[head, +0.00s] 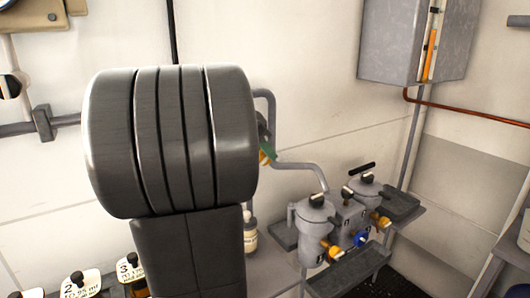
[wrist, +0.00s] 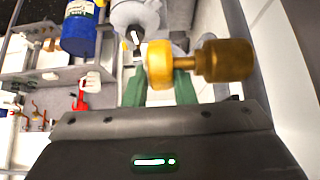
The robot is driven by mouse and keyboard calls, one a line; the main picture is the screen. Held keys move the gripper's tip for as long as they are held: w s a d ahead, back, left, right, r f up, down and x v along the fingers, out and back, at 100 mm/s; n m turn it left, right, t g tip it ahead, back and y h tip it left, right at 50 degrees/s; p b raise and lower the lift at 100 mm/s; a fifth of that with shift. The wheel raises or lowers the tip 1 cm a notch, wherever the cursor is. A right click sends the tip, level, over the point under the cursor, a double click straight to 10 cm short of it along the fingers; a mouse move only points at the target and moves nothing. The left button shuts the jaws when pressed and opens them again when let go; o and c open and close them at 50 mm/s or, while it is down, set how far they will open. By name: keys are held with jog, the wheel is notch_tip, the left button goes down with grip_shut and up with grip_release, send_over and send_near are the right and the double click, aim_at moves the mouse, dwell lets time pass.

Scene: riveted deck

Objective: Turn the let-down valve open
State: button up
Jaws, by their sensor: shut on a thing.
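A yellow, rounded knob (wrist: 160,64) with a brass stem and cylinder (wrist: 225,61) shows in the wrist view, at the fingertips of my gripper (wrist: 161,88). The two green fingers are shut on the yellow part, one on each side. No label shows on it, so I cannot tell from the pictures whether it is the let-down valve or how far it is turned. In the head view my dark arm hides most of this spot. Only a bit of green finger (head: 270,143) and a bit of yellow show past its right edge.
Grey canisters (head: 315,222) with yellow and blue knobs stand on a shelf at the right. A grey wall box (head: 414,40) hangs above. Numbered tags (head: 80,283) are at lower left. The wrist view shows a blue container (wrist: 79,32) and a red fitting (wrist: 80,101).

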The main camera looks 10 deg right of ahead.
jog(key=o, duration=1)
jog(key=v, duration=1.4)
jog(key=shift+d, duration=0.1)
